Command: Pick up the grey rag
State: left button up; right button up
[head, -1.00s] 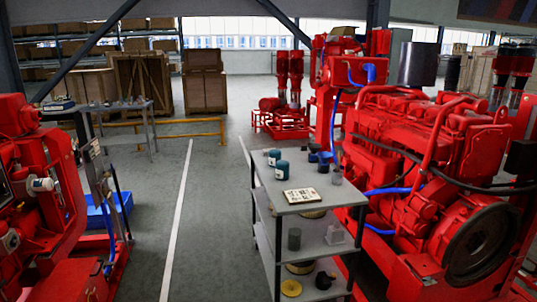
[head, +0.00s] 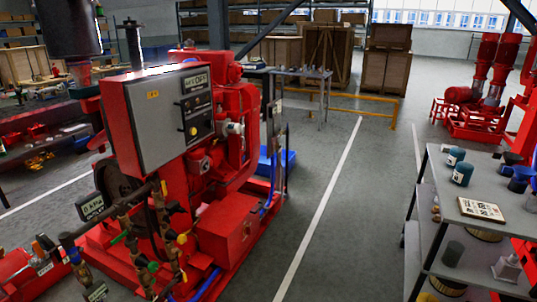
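I cannot make out a grey rag in the head view. Neither of my grippers is in the picture. A red diesel pumpset (head: 228,232) with a grey control box (head: 165,113) on it fills the left middle.
A grey shelf cart (head: 450,213) stands at the right, with blue-green cans (head: 462,173) and a white card (head: 481,209) on top. A grey table (head: 313,74) stands behind the pumpset, and wooden crates (head: 386,83) further back. Grey floor (head: 345,230) is clear between pumpset and cart.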

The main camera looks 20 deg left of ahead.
aim_at(445, 149)
jog(key=i+l+u, duration=0.35)
jog(key=i+l, duration=0.15)
jog(key=l, duration=0.2)
jog(key=i+l+u, duration=0.15)
jog(key=l, duration=0.25)
